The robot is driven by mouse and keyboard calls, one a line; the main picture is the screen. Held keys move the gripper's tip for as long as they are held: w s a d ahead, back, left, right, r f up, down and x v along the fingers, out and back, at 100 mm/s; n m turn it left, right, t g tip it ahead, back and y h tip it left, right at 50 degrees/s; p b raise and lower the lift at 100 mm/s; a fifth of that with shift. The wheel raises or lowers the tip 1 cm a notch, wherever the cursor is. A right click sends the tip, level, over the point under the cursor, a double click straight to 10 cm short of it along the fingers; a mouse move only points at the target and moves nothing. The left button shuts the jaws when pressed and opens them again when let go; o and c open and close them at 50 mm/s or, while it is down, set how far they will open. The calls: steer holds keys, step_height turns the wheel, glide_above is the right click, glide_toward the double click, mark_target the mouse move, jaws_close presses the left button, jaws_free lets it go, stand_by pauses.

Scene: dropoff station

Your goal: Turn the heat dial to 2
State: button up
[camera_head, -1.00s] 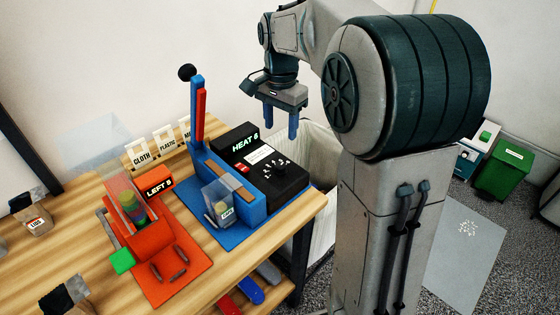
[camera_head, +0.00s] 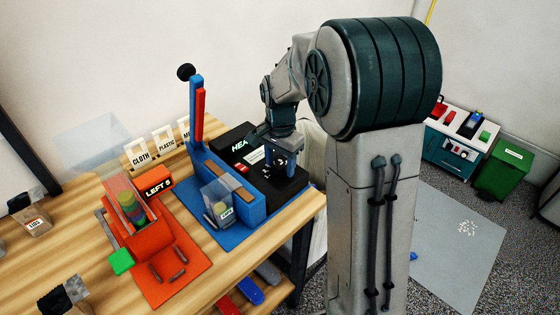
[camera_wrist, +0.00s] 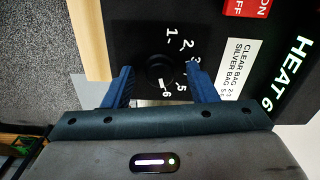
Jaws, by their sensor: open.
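The heat dial (camera_wrist: 160,72) is a round black knob on the black heat box (camera_head: 232,140), with white numbers around it. In the wrist view the box's label reads HEAT 6 (camera_wrist: 286,76). In the head view my gripper (camera_head: 280,172) is over the front part of the box and hides most of the dial. The arm also covers part of the HEAT label there.
A red ON/OFF switch (camera_wrist: 247,8) is near the dial. The table's right edge is close.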

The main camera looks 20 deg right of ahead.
steer(key=c, duration=1)
steer(key=shift+o, duration=0.2)
steer(key=shift+n, duration=0.3)
steer(key=n, duration=1)
steer(key=shift+r, duration=0.1)
steer(key=n, duration=0.3)
steer(key=n+p, duration=0.1)
steer(key=n, duration=0.3)
steer(key=n+p, duration=0.1)
steer(key=n, duration=0.5)
steer(key=shift+n, duration=0.3)
